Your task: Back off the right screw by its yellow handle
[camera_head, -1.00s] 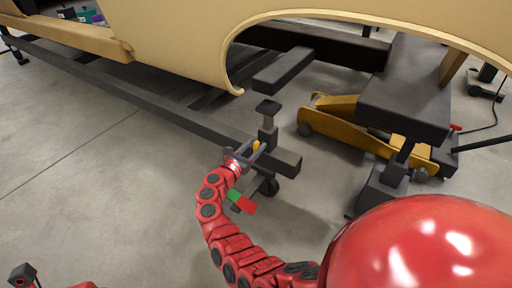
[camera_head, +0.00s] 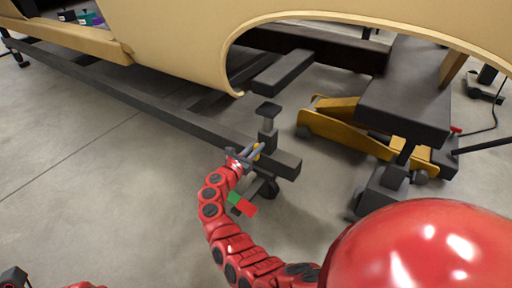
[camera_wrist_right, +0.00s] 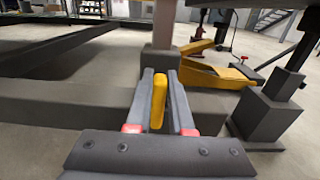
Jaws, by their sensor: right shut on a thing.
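The yellow handle (camera_head: 257,151) of the right screw is small and partly hidden by my fingers in the head view. In the right wrist view the yellow handle (camera_wrist_right: 158,102) stands as a bar between the two grey fingers. My right gripper (camera_head: 255,150) is shut on it, beside the end of the dark frame beam (camera_head: 286,164). The dark screw post with a flat pad (camera_head: 268,109) rises above the beam, below the car body's wheel arch. A dark part at the lower left corner (camera_head: 13,278) looks like my left gripper, mostly cut off.
The tan car shell (camera_head: 180,45) hangs over the frame. A yellow floor jack (camera_head: 345,130) and a dark stand (camera_head: 383,188) are to the right of the screw. Open concrete floor (camera_head: 110,190) lies at the left and front.

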